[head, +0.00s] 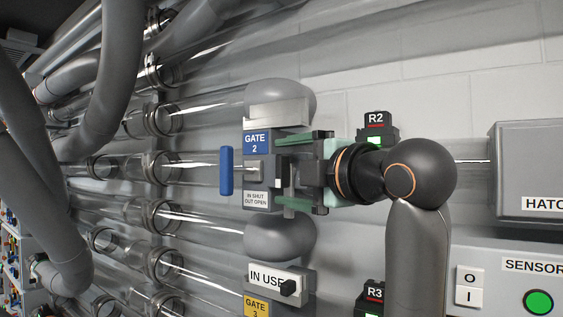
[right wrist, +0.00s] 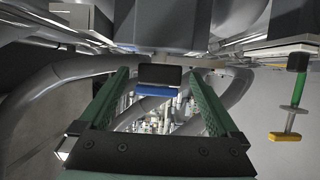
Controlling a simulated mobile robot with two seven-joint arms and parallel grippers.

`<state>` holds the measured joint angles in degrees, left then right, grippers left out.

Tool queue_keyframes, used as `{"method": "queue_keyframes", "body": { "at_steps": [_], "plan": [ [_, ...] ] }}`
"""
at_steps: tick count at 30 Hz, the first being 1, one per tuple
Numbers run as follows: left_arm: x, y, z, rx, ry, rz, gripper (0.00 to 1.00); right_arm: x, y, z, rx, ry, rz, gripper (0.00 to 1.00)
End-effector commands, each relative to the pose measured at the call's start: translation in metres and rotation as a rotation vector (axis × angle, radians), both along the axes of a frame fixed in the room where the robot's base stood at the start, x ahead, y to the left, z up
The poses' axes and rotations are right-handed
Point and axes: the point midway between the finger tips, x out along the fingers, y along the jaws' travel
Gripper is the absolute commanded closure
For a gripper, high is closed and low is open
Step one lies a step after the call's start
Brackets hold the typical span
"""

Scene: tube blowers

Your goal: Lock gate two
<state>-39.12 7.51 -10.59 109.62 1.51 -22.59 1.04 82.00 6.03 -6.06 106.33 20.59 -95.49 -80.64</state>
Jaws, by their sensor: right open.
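Gate two (head: 257,143) is a grey box with a blue "GATE 2" label and a plate reading "IN SHUT OUT OPEN". Its blue handle bar (head: 226,171) stands upright at the box's left side, in front of a clear tube. My right gripper (head: 306,172) comes from the right, with one green finger above and one below a dark block (head: 283,176) on the gate. In the right wrist view the open fingers (right wrist: 160,78) stand on either side of the dark block (right wrist: 160,75), with gaps. The blue bar (right wrist: 157,91) shows beyond it. My left gripper is not in view.
An "IN USE" plate (head: 273,281) with a black knob and the yellow gate 3 label (head: 256,306) are below. The R2 unit (head: 376,125) shows a green light just above my right wrist. A hatch box (head: 530,170) stands at right. Clear tubes and grey hoses fill the left.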

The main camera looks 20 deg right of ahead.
Motion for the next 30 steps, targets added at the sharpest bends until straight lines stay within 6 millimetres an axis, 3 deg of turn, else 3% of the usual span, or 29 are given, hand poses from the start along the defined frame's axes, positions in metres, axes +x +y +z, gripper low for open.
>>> {"method": "queue_keyframes", "body": {
  "at_steps": [6, 15, 30],
  "plan": [
    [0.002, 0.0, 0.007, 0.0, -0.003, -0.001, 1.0, 0.017, 0.005, 0.0, 0.0, 0.0, 0.0, 0.03],
    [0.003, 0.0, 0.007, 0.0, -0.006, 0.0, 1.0, 0.018, 0.005, 0.0, 0.0, -0.001, 0.0, 0.04],
    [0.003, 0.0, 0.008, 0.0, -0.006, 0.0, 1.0, 0.018, 0.005, 0.0, 0.0, 0.0, -0.001, 0.6]
  ]
}}
